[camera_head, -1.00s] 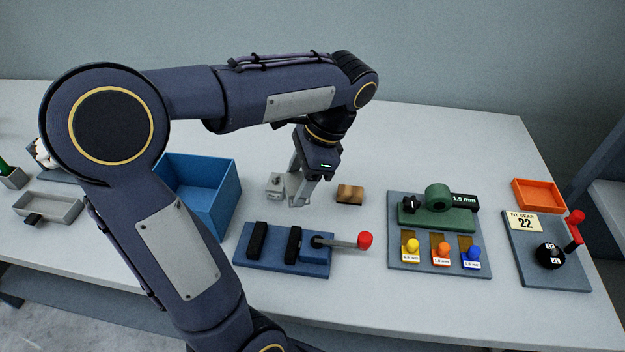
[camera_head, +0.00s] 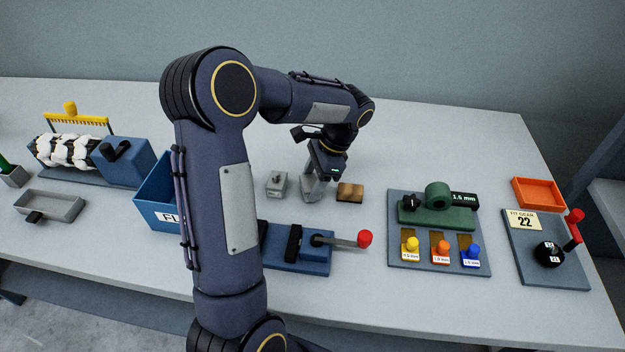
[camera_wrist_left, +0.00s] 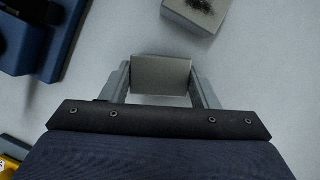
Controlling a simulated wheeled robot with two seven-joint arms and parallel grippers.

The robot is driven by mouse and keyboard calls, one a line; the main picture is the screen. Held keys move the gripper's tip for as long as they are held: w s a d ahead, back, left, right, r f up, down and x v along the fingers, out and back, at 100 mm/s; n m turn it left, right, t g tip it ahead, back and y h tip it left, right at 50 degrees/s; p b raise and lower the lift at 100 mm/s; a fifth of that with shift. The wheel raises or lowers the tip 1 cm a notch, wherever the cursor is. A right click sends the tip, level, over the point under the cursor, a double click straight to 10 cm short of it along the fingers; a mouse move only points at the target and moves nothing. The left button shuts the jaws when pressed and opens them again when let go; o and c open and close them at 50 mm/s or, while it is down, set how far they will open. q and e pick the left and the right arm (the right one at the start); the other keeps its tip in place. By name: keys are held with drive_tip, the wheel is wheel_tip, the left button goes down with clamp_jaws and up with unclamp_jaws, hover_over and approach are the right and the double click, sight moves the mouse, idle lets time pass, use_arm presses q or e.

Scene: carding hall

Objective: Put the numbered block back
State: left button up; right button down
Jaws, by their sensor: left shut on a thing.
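My left gripper (camera_head: 316,192) is low over the table, between a small grey block with a knob on top (camera_head: 277,184) and a brown block (camera_head: 350,192). It is shut on a plain grey block (camera_wrist_left: 161,75), which sits between the two fingers in the left wrist view. No number shows on the side of it that I see. The knobbed grey block also shows at the top of the wrist view (camera_wrist_left: 197,10), apart from my fingers. I cannot tell whether the held block touches the table. My right gripper is not in view.
A blue base with a red-knobbed lever (camera_head: 300,265) is in front of my gripper. A blue bin (camera_head: 155,205) stands left, partly behind my arm. At right are a grey board (camera_head: 480,262) with yellow, orange and blue labelled pegs, an orange tray (camera_head: 538,194) and a "22" gear panel (camera_head: 570,275).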

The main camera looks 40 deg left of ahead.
use_arm(q)
drive_tip(key=shift+f, duration=0.15)
drive_tip(key=o, duration=1.3)
drive_tip(key=v, duration=0.8)
drive_tip(key=shift+s+d+r+n+t+h, duration=0.15)
drive_tip(key=shift+s+d+n+t+h, duration=1.3)
drive_tip(key=shift+s, duration=2)
drive_tip(key=shift+s+d+r+n+t+h, duration=0.15)
drive_tip(key=shift+s+d+n+t+h, duration=0.6)
drive_tip(key=shift+s+d+n+t, duration=1.65)
drive_tip(key=shift+s+d+r+n+t+h, duration=0.15)
drive_tip(key=shift+s+d+n+t+h, duration=0.75)
drive_tip(key=shift+s+d, duration=2.45)
drive_tip(key=shift+s+a, duration=1.2)
